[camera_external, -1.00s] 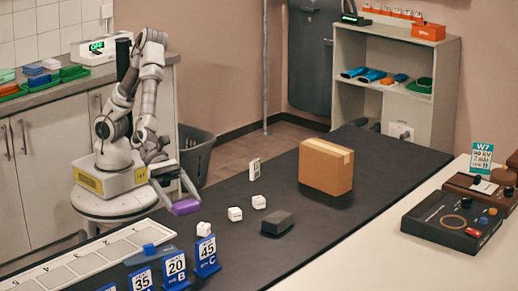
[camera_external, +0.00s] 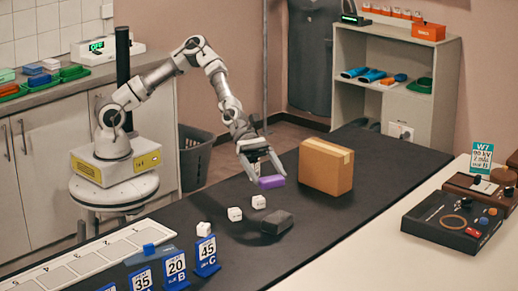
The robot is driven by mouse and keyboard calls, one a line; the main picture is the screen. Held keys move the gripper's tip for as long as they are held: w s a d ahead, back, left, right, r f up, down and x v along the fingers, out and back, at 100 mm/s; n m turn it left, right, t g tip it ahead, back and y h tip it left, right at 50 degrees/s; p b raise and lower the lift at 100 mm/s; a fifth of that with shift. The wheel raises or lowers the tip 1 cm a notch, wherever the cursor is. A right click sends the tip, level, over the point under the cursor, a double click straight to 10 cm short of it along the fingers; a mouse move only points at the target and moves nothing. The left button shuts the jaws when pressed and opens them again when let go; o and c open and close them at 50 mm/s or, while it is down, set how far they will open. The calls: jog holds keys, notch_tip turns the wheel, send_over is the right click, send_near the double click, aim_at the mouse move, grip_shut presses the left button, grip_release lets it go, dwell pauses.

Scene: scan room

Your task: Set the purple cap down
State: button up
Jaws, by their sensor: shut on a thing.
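The purple cap (camera_external: 271,182) is a small purple block-like piece between the fingertips of my gripper (camera_external: 267,175). My gripper is shut on it and points down and to the right. The cap is over the dark table mat (camera_external: 340,222), just left of the cardboard box (camera_external: 326,167). I cannot tell whether it touches the mat or hangs a little above it.
White cubes (camera_external: 235,214) and a dark grey block (camera_external: 277,223) lie in front of the cap. Blue number stands (camera_external: 206,256) and a white slotted strip (camera_external: 88,262) are at the front left. A black control box (camera_external: 456,221) stands at the right. The mat's right front is clear.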

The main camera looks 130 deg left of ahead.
jog(key=b, duration=0.3)
send_over(301, 208)
notch_tip(301, 208, down, 7)
jog(key=shift+w+d+r, duration=0.1)
jog(key=shift+d, duration=0.05)
jog(key=shift+f, duration=0.2)
jog(key=shift+f+b, duration=0.55)
jog(key=shift+f, duration=1.3)
jog(key=shift+f, duration=0.1)
jog(key=o, duration=1)
jog(key=shift+o, duration=0.2)
jog(key=shift+r, duration=0.2)
jog(key=p+v, duration=0.2)
jog(key=v, duration=1)
jog(key=shift+p, duration=0.3)
